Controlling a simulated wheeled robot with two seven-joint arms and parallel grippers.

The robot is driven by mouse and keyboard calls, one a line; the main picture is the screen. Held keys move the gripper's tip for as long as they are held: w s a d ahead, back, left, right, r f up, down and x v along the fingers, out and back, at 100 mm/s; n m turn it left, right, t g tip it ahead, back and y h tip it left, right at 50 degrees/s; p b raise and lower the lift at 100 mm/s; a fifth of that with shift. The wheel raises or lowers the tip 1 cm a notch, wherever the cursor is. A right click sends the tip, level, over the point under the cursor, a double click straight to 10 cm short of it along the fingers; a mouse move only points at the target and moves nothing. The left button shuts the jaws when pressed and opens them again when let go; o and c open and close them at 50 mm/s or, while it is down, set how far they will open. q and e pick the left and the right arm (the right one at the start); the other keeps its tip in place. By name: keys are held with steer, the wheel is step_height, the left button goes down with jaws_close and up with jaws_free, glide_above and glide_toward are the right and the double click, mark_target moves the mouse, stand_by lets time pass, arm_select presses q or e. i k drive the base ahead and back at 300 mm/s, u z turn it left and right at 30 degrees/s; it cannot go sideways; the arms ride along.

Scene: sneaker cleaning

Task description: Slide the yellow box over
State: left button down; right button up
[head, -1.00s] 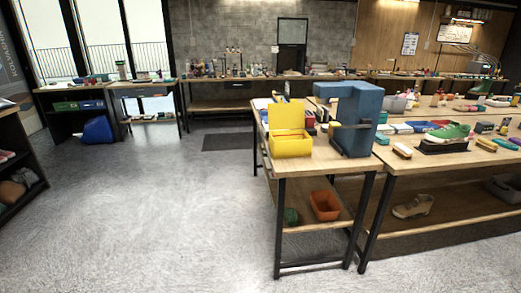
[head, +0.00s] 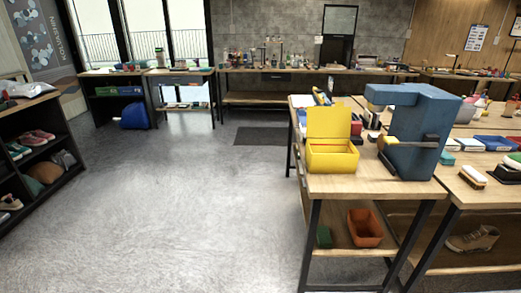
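The yellow box (head: 332,156) stands on the near left end of the wooden workbench (head: 362,186). Its lid (head: 329,122) is up, and a thin red edge shows inside; the rest of its contents cannot be made out. A large blue machine (head: 414,140) stands just to the right of the box, with a gap of bare wood between them. Neither of my grippers is in the head view.
Below the bench top, a shelf holds an orange bin (head: 365,228) and a green item (head: 323,236). A brush (head: 473,177) lies right of the machine. A shoe rack (head: 40,150) stands at the left. The grey floor (head: 190,210) between is clear.

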mark_target(322, 156)
steer(key=u, duration=0.25)
steer(key=i, duration=0.75)
steer(key=z, duration=0.5)
steer(key=i, duration=0.9)
steer(key=z, duration=0.75)
